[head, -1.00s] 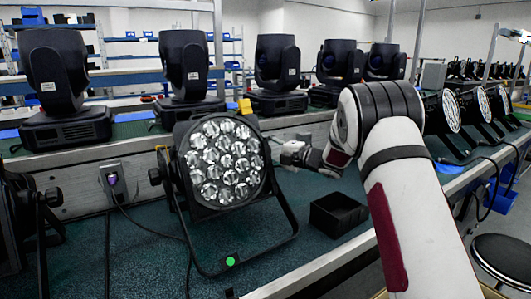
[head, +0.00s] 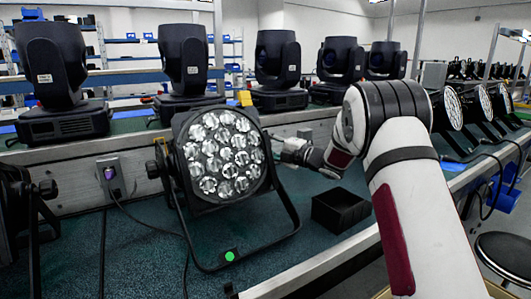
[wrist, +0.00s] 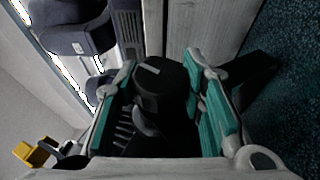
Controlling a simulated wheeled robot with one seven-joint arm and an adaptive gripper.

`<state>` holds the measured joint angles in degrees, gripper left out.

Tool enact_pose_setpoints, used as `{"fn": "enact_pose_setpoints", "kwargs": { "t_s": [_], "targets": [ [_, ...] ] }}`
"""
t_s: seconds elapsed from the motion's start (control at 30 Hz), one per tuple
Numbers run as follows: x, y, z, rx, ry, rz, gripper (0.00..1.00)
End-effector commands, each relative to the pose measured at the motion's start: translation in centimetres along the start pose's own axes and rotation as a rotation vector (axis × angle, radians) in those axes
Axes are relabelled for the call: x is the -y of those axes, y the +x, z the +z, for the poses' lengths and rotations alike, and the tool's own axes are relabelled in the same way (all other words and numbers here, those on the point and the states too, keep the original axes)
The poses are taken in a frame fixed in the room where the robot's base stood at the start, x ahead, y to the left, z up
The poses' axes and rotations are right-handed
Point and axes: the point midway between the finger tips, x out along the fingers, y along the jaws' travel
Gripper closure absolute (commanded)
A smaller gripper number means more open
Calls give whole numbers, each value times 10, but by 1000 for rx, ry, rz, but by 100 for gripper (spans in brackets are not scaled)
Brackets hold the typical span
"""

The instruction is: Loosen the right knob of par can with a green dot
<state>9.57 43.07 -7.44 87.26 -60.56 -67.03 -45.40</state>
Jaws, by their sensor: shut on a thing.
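The par can (head: 224,155) with a green dot (head: 230,256) stands on the teal bench mat, its cluster of round lenses facing me and its black bracket around it. My gripper (head: 283,145) reaches in from the right to the par can's right side, where the right knob is hidden in the head view. In the wrist view the dark round knob (wrist: 160,82) lies between the teal pads of my gripper (wrist: 162,66), which is shut on it. The left knob (head: 153,169) shows on the par can's other side.
An open black box (head: 340,210) stands on the mat right of the par can. Several moving-head lights (head: 183,70) line the raised back ledge. Another black fixture (head: 20,215) is at the left edge. A cable runs from the wall socket (head: 110,172).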

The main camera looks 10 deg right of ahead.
Motion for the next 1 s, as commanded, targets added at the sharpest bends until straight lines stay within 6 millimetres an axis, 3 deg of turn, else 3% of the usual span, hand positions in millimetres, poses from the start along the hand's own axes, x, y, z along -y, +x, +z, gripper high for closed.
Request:
{"fn": "enact_pose_setpoints", "kwargs": {
  "t_s": [1.0],
  "targets": [
    [1,0,0,4,-89,277,91]
  ]
}}
